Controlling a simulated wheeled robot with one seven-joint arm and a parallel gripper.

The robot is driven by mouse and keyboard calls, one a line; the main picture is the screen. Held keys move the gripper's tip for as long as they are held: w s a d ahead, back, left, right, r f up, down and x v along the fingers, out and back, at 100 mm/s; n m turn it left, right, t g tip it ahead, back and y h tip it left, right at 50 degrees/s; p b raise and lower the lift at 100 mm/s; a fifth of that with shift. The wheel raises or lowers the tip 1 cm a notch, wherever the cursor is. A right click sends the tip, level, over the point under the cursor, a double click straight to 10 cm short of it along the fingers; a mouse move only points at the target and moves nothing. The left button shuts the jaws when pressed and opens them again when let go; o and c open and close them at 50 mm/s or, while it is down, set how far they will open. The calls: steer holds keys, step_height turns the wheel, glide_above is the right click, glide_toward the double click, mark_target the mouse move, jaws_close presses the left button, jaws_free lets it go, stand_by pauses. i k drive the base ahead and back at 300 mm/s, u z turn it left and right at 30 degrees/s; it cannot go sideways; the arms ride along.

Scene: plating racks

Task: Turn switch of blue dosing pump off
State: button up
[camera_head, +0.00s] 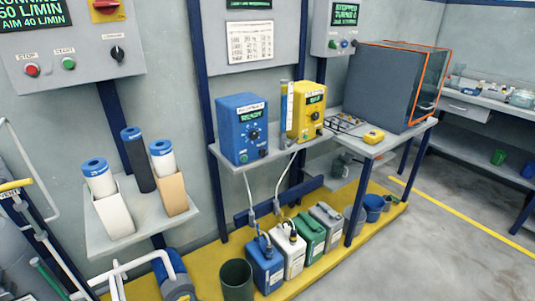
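The blue dosing pump (230,130) stands on a grey shelf left of the yellow dosing pump (304,108). Its display (251,115) glows green and appears to read READY. A round dial (254,134) sits in the middle of its front. A green button (244,158) is at the lower left of the front and a small dark control (264,152) at the lower right. I cannot tell which of these is the switch, or its position. My gripper is not in view.
Jugs, including a blue jug (267,272) and a white jug (291,258), stand below with hoses running up. A dark bin (236,279) stands beside them. A shelf of filter cartridges (110,234) is at left. A grey cabinet (385,85) stands right. Floor is clear at right.

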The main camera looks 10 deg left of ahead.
mark_target(262, 152)
steer(key=i, duration=0.85)
